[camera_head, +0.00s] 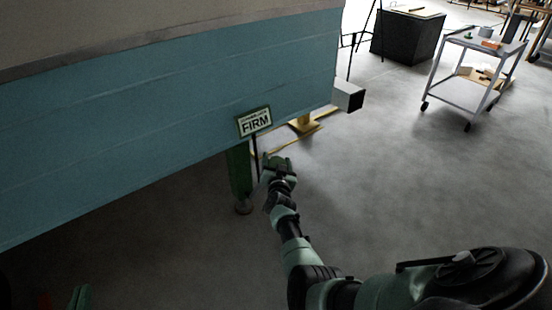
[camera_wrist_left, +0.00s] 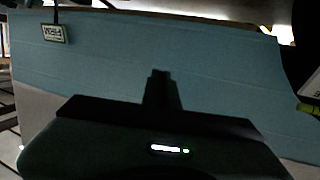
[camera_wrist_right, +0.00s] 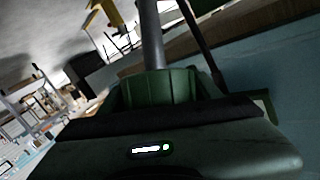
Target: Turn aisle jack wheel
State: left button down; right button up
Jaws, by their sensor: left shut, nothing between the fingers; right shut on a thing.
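The green jack (camera_head: 240,172) stands on a round foot on the floor, against the blue camper side, below a sign (camera_head: 254,122) reading FIRM. My right gripper (camera_head: 277,167) is at the jack's right side, shut on a green part that seems to be its wheel; my own arm partly hides it. In the right wrist view a green ribbed part (camera_wrist_right: 155,88) sits right in front of the gripper, with a grey post beyond it. My left gripper (camera_wrist_left: 161,82) is shut and empty, facing the blue panel; the sign also shows in the left wrist view (camera_wrist_left: 54,33).
The blue camper body (camera_head: 160,110) fills the left. A yellow stand (camera_head: 303,124) is behind the jack. A grey wheeled cart (camera_head: 470,75) and a black box (camera_head: 408,35) stand at the back right.

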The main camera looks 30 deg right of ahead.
pick_arm(q)
jog(key=shift+s+a+f+g+y, duration=0.25)
jog(key=shift+f+g, duration=0.2)
jog(key=shift+f, duration=0.25)
jog(key=shift+s+a+f+g+y, duration=0.1)
jog(key=shift+s+f+g, duration=0.2)
jog(key=shift+f+g, duration=0.25)
jog(key=shift+f, duration=0.1)
pick_arm(e)
jog(key=o, duration=1.3)
pick_arm(q)
jog(key=shift+p, duration=0.3)
pick_arm(e)
jog(key=shift+o, duration=0.2)
